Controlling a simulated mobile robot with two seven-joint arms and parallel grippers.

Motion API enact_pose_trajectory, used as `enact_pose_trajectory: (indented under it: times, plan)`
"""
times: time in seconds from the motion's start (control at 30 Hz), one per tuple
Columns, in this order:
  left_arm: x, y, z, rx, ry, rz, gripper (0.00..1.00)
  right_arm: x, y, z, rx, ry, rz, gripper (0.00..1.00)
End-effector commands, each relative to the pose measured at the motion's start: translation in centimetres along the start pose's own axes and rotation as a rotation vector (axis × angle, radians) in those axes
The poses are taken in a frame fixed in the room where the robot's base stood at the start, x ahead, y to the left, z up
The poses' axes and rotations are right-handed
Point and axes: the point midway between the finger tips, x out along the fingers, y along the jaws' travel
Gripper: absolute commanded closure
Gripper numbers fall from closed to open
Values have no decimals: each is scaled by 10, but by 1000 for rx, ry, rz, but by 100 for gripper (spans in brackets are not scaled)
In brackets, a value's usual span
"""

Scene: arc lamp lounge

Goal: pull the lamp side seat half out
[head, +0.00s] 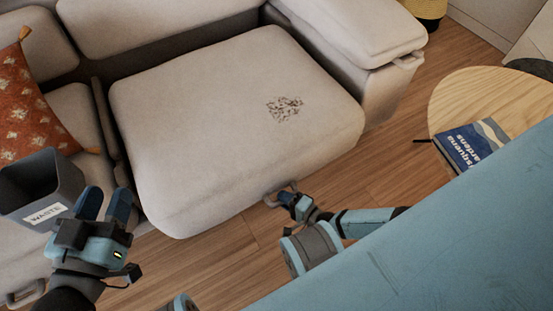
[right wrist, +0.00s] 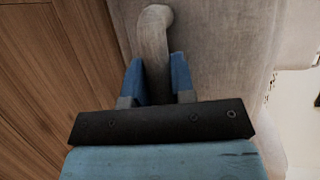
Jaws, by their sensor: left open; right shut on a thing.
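The lamp side seat (head: 220,110) is a pale fabric sofa seat with a patch of dark crumbs on top. Its front sticks out past the neighbouring seat on the left. A pale handle (head: 276,198) is on its front face. My right gripper (head: 292,194) is shut on this handle. In the right wrist view, the handle (right wrist: 153,40) runs between the two blue fingers. My left gripper (head: 105,207) is open, in front of the left seat and beside a dark grey bin labelled WASTE (head: 38,185). I cannot tell whether it touches the bin.
A round wooden table (head: 475,95) with a blue book (head: 468,145) stands on the right. Dark crumbs (head: 284,108) lie on the seat. An orange patterned cushion (head: 35,110) rests at the left. Wooden floor (head: 225,250) is clear before the seat.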

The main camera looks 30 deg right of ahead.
Motion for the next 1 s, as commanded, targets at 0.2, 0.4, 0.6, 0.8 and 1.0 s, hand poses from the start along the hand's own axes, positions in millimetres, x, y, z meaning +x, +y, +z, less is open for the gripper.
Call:
enact_pose_trajectory:
  times: [0.2,0.4,0.6,0.8,1.0]
  plan:
    - [0,0,0,-2,0,0,57,-2,2,-1,-3,-1,3,100]
    - [0,1,0,-3,0,0,57,-2,1,-1,-3,-1,3,61]
    - [0,1,0,-3,-1,0,57,-1,0,-1,-2,-1,1,52]
    - [0,1,-3,-7,-3,2,57,-2,-6,0,-1,-1,0,52]
    - [-5,7,-10,-83,-52,10,57,-9,-43,3,0,-1,-3,47]
